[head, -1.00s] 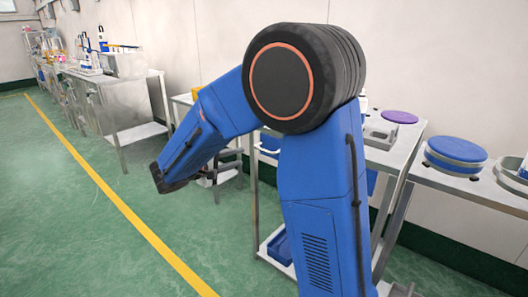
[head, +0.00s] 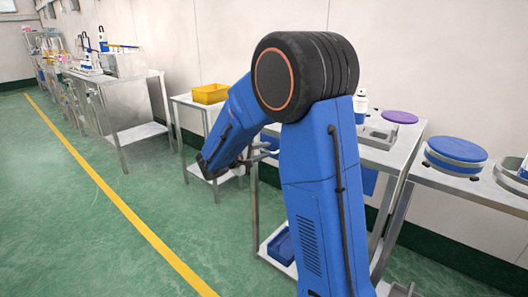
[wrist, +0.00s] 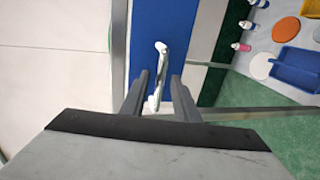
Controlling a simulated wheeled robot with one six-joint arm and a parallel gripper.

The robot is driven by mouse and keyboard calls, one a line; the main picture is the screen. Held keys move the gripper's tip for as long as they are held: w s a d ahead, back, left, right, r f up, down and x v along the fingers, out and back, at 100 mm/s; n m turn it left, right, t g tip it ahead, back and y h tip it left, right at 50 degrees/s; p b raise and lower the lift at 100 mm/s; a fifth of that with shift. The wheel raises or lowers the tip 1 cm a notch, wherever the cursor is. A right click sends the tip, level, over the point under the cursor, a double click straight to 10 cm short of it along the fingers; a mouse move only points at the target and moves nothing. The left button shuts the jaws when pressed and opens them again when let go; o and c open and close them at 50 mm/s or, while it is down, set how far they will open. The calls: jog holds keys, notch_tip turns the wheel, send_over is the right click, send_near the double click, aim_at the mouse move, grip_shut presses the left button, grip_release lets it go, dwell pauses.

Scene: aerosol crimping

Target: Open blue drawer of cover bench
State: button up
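The blue drawer (wrist: 182,30) of the bench fills the upper middle of the wrist view. Its pale metal handle (wrist: 160,70) stands out from the front. My gripper (wrist: 159,88) is open, with its two grey fingers on either side of the handle and a gap on each side. I cannot tell how deep the handle sits between them. In the head view, a bit of the blue drawer (head: 271,142) shows behind my arm, with my gripper (head: 252,160) close in front. My arm hides most of the drawer front there.
The bench top (head: 400,155) carries a purple disc (head: 400,117). A yellow bin (head: 210,94) stands on a neighbouring table. Green floor is clear on the left.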

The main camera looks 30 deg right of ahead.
jog(key=shift+w+d, duration=0.1)
jog(key=shift+d, duration=0.3)
grip_shut()
jog(key=f+v, duration=0.2)
jog(key=v, duration=0.9)
jog(key=a+f+v, duration=0.1)
jog(key=f+v, duration=0.1)
jog(key=v, duration=0.9)
jog(key=shift+a+f, duration=0.15)
jog(key=shift+f, duration=0.2)
grip_release()
jog(key=v, duration=1.7)
jog(key=shift+a, duration=0.2)
